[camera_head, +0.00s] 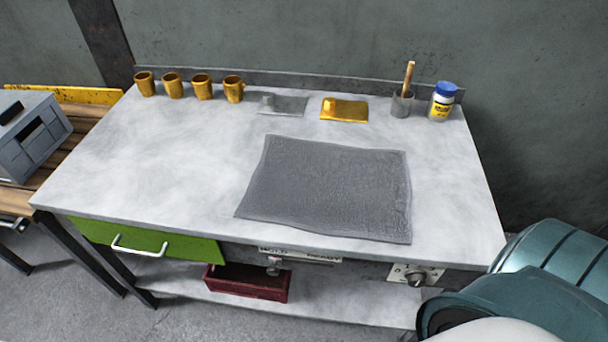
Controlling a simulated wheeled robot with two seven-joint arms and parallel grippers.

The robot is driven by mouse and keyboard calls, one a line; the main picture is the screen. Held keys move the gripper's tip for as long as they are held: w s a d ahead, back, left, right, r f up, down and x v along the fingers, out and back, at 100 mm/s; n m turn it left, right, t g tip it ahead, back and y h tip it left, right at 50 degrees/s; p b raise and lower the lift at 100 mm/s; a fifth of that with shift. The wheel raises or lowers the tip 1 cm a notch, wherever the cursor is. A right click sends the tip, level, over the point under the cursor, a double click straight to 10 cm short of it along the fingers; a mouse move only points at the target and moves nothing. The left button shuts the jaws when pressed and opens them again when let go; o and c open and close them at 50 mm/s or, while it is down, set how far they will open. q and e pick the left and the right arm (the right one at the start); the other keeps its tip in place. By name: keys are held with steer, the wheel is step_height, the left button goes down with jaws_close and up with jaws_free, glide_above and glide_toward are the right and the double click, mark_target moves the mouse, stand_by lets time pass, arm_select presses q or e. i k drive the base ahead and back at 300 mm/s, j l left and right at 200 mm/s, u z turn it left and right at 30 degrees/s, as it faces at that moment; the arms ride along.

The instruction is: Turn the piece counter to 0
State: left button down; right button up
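A pale plate with dark marks and a round metal knob (416,277) is on the front edge of the workbench, at the right. A second pale plate with dark lettering (300,255) is at the middle of the front edge, with a small metal knob (273,267) below its left part. I cannot tell for sure which of these is the piece counter, and the marks and any setting are too small to read. Neither of my grippers is in view.
The workbench (150,190) bears a grey mat (325,188), several mustard mugs (201,87), a grey tray (285,106), a gold tray (345,109), a cup with a stick (402,104) and a jar (442,103). A green drawer (185,246) and red bin (247,284) are below.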

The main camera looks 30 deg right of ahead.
mark_target(415, 279)
steer(key=k+l+z, duration=0.1)
steer(key=z, duration=1.7)
steer(key=k+l, duration=0.05)
steer(key=l, duration=0.05)
